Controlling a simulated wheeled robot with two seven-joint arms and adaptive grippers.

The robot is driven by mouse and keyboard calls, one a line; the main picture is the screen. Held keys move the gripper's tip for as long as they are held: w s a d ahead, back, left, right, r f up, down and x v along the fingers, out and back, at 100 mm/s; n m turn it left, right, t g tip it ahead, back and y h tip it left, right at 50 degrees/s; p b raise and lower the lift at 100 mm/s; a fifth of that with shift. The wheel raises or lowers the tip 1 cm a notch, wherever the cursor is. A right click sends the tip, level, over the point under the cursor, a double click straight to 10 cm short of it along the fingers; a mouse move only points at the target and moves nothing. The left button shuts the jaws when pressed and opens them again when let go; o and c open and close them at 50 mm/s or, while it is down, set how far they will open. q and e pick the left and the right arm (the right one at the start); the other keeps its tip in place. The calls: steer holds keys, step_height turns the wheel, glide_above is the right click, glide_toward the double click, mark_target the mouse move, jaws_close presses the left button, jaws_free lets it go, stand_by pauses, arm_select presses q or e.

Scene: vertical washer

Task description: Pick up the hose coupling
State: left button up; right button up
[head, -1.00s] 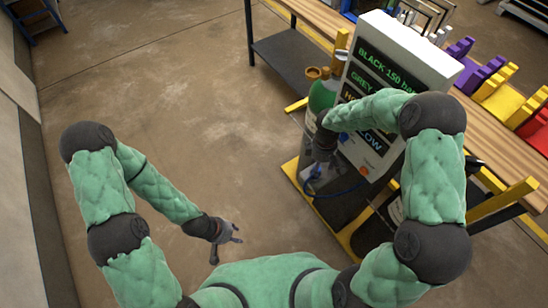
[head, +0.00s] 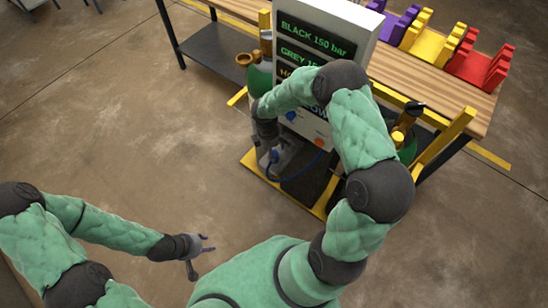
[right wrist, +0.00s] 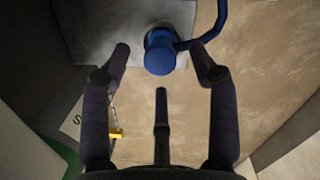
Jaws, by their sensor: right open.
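The hose coupling (right wrist: 160,52) is a blue round piece with a blue hose leaving it to the upper right in the right wrist view. In the head view the coupling (head: 273,157) is small and partly covered by my right gripper (head: 268,158). In the right wrist view my right gripper (right wrist: 162,68) is open, its fingers spread on both sides of the coupling and one below it. I cannot tell whether any finger touches it. My left gripper (head: 204,256) is open and empty above bare floor at the lower middle.
A display panel (head: 310,45) with lit lines of text stands just behind my right arm. A green gas cylinder (head: 258,80) is on its left. A wooden workbench (head: 440,85) carries purple, yellow and red holders. A yellow-edged base (head: 250,162) lies below. Floor to the left is clear.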

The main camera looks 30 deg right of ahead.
step_height(320, 180, down, 3)
steer(key=shift+s+d+r, duration=0.1)
steer(key=shift+d, duration=0.05)
jaws_close()
steer(key=shift+r, duration=0.1)
